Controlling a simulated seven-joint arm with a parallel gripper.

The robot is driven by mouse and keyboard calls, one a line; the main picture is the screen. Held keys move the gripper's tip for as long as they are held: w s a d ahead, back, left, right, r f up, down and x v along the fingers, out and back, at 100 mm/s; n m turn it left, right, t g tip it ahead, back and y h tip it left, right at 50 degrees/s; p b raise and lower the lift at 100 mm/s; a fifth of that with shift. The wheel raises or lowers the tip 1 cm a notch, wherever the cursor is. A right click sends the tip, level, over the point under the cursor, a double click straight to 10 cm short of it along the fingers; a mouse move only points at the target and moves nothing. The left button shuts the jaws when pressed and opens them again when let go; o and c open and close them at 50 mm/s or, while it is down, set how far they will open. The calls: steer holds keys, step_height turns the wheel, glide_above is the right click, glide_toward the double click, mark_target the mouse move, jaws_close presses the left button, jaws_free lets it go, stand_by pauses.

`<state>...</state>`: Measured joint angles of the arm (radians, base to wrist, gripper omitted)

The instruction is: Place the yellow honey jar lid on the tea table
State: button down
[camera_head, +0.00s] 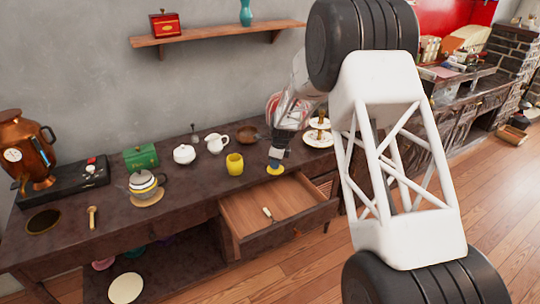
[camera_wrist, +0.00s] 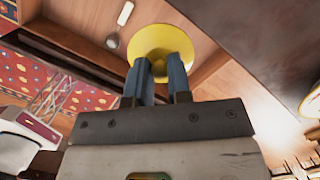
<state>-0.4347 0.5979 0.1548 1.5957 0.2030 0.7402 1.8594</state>
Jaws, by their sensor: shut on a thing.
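My gripper (camera_head: 275,162) is shut on the yellow honey jar lid (camera_head: 275,170), near the front edge of the dark tea table (camera_head: 205,185). In the wrist view my two blue fingers (camera_wrist: 160,64) grip the middle of the round yellow lid (camera_wrist: 160,36). The yellow honey jar (camera_head: 235,164) stands on the table just left of my gripper. I cannot tell whether the lid touches the table top.
An open drawer (camera_head: 245,209) below the lid holds a small spoon (camera_head: 268,214). A white creamer (camera_head: 216,144), white pot (camera_head: 184,154), teapot (camera_head: 146,185), green box (camera_head: 140,156) and tiered plate stand (camera_head: 318,139) stand on the table. Bare table lies left of the honey jar.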

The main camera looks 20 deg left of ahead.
steer(key=shift+w+a+f, duration=0.2)
steer(key=shift+w+a, duration=0.8)
steer(key=shift+w, duration=1)
steer(key=shift+w+a+f, duration=0.25)
steer(key=shift+w+a, duration=0.7)
steer(key=shift+w, duration=1.1)
steer(key=shift+w+a+f, duration=0.2)
steer(key=shift+w+a, duration=0.8)
steer(key=shift+w, duration=1)
steer(key=shift+f, duration=0.1)
steer(key=shift+f, duration=1.6)
steer(key=shift+f, duration=0.15)
steer(key=c, duration=1.1)
jaws_free()
steer(key=shift+o, duration=0.2)
step_height(320, 180, up, 12)
steer(key=d, duration=0.2)
steer(key=shift+a, duration=0.1)
